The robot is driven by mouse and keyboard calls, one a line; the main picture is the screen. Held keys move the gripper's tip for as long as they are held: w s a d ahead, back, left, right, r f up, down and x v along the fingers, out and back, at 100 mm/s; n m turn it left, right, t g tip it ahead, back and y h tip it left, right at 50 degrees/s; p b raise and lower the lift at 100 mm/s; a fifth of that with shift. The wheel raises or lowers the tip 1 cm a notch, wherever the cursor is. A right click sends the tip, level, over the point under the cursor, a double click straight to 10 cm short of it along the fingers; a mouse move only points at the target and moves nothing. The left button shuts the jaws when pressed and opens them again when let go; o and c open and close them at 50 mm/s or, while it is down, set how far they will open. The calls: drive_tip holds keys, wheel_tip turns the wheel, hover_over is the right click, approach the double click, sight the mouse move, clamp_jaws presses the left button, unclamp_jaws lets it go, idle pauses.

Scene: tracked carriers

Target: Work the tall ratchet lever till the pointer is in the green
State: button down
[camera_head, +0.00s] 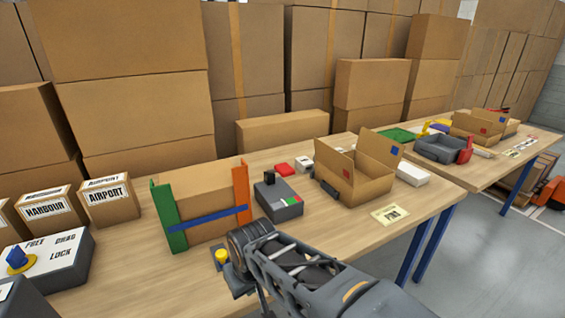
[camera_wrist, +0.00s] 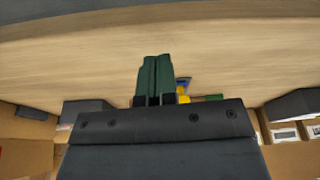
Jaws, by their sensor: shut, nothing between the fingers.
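In the head view a dark grey box (camera_head: 278,203) stands on the near table, right of the orange post. A short black upright part (camera_head: 269,178) rises from its back, and its top carries red and green patches. No pointer can be made out on it. A yellow knob (camera_head: 222,256) stands near the table's front edge, close to the end of my arm. In the wrist view my gripper (camera_wrist: 157,60) shows its green fingers pressed together and empty, over bare tabletop. A yellow part (camera_wrist: 184,98) shows just right of them, partly hidden by my gripper body. I cannot tell which part is the tall lever.
A carton (camera_head: 205,197) stands between a green panel (camera_head: 169,217) and an orange post (camera_head: 241,193), with a blue bar across. A lettered grey box (camera_head: 60,268) is at left. An open carton (camera_head: 352,189) is at right. Boxes are stacked behind.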

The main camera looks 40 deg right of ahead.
drive_tip(key=w+d+r+p, duration=0.4)
drive_tip(key=d+r, duration=0.3)
drive_tip(key=r, duration=0.2)
drive_tip(key=w+d+r+m+p, duration=0.1)
drive_tip(key=w+d+r+p, duration=0.4)
drive_tip(key=r, duration=0.5)
drive_tip(key=w+d+r+p, duration=0.5)
drive_tip(key=d+r+p, duration=0.2)
drive_tip(key=d+r, duration=0.3)
drive_tip(key=shift+d+r, duration=0.2)
drive_tip(key=shift+d, duration=0.1)
drive_tip(key=shift+w+f, duration=0.1)
drive_tip(key=shift+f, duration=0.05)
hover_over(287, 169)
drive_tip(key=f, duration=0.7)
drive_tip(key=f+p, duration=0.1)
drive_tip(key=f, duration=0.3)
drive_tip(key=shift+s+a+f, duration=0.1)
drive_tip(key=shift+s, duration=0.3)
drive_tip(key=shift+f, duration=1.05)
